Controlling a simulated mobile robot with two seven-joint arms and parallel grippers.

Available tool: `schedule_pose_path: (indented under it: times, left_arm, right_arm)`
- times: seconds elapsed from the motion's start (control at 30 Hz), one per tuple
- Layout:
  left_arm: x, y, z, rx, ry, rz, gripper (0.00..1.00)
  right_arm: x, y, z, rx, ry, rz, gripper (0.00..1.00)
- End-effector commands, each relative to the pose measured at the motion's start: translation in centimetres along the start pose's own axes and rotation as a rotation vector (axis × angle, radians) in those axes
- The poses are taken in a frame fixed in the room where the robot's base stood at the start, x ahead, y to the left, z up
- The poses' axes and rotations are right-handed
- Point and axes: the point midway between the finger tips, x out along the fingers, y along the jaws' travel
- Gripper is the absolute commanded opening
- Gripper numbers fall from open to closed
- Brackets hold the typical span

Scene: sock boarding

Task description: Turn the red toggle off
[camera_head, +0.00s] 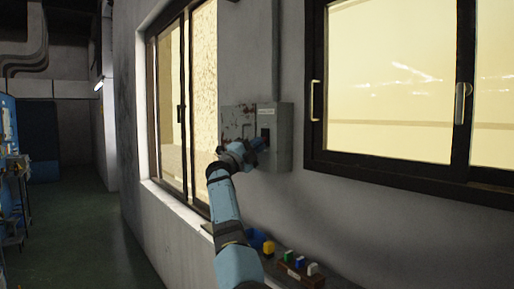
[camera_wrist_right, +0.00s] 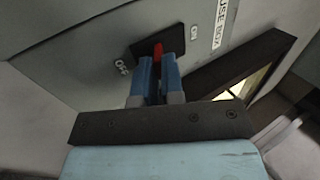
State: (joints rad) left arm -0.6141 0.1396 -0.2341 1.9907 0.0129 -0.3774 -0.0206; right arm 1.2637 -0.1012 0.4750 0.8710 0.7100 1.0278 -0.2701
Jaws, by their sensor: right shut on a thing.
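The grey fuse box (camera_head: 281,121) hangs on the wall between two windows, with rust patches on its left part. My right gripper (camera_head: 262,144) reaches its front at the dark switch plate. In the right wrist view the red toggle (camera_wrist_right: 158,49) stands out from the black switch plate (camera_wrist_right: 176,38), between an OFF label (camera_wrist_right: 121,67) and an ON label (camera_wrist_right: 194,32). The two blue fingers of my right gripper (camera_wrist_right: 157,68) are closed around the toggle's lower part, which they hide. I cannot tell which way the toggle leans. My left gripper is not in view.
A window (camera_head: 181,110) is left of the box, and a dark-framed window (camera_head: 400,166) is right of it. Below, several small coloured items, including a yellow one (camera_head: 268,247), sit near the wall. The floor at left (camera_head: 85,225) is clear.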

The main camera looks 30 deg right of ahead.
Motion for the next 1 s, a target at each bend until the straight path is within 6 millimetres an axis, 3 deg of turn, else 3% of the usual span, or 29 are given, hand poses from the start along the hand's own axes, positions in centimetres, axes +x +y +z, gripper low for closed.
schedule_pose_path:
  times: [0.47, 0.53, 0.57, 0.87, 1.0]
  left_arm:
    - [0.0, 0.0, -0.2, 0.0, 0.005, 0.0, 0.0]
    - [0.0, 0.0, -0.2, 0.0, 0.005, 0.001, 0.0]
    - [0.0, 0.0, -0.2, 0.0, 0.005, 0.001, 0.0]
    - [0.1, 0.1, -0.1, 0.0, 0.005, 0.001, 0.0]
    - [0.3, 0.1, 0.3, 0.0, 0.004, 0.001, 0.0]
  right_arm:
    - [0.1, 0.0, 0.0, 0.0, 0.0, -0.017, 0.0]
    - [0.1, 0.0, 0.0, 0.0, 0.001, -0.017, 0.18]
    - [0.1, 0.0, 0.0, 0.0, 0.001, -0.017, 0.19]
    - [-0.2, 0.1, 0.0, 0.0, 0.0, -0.016, 0.19]
    - [-1.9, 0.3, 0.1, 0.0, -0.003, -0.016, 0.19]
